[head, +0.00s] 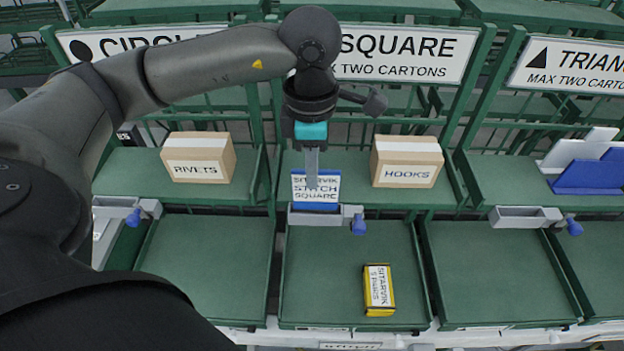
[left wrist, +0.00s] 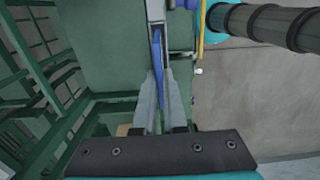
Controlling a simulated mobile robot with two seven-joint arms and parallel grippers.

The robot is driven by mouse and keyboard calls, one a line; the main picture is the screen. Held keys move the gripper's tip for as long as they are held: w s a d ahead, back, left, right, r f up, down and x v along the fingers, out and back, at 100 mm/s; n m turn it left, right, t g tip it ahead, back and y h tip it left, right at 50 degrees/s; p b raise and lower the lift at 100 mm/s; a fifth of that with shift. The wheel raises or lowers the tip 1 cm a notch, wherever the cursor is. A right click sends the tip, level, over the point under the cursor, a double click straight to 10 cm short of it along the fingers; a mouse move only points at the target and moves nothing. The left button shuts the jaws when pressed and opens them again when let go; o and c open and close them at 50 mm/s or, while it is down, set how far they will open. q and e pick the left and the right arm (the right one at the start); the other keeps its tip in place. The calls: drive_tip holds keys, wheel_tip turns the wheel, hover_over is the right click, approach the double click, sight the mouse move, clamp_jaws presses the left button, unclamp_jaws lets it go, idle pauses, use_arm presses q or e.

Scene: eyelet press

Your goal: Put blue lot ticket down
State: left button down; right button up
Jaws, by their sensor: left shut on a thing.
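The blue lot ticket (head: 317,206) has a white label reading "SITARVIK STITCH SQUARE". It stands upright at a grey holder (head: 343,215) on the front edge of the middle shelf, under the SQUARE sign. My left gripper (head: 312,182) comes down from above and is shut on the ticket. In the left wrist view the fingers (left wrist: 159,95) pinch the thin blue ticket (left wrist: 157,60) edge-on, by a grey strip. Whether the ticket's lower edge is seated in the holder I cannot tell. My right gripper is not in view.
A RIVETS carton (head: 198,158) and a HOOKS carton (head: 407,162) stand on the shelves. A yellow box (head: 378,290) lies in the lower middle tray. Blue and white tickets (head: 588,172) stand at the right. Another holder (head: 524,216) there looks empty.

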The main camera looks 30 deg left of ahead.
sight(312, 208)
use_arm(q)
wheel_tip(312, 208, down, 3)
drive_tip(key=shift+f, duration=0.1)
drive_tip(key=shift+f, duration=0.1)
drive_tip(key=c, duration=1)
unclamp_jaws()
drive_tip(key=shift+r, duration=0.2)
wheel_tip(312, 208, up, 12)
drive_tip(key=shift+f+b, duration=0.1)
drive_tip(key=shift+b, duration=0.5)
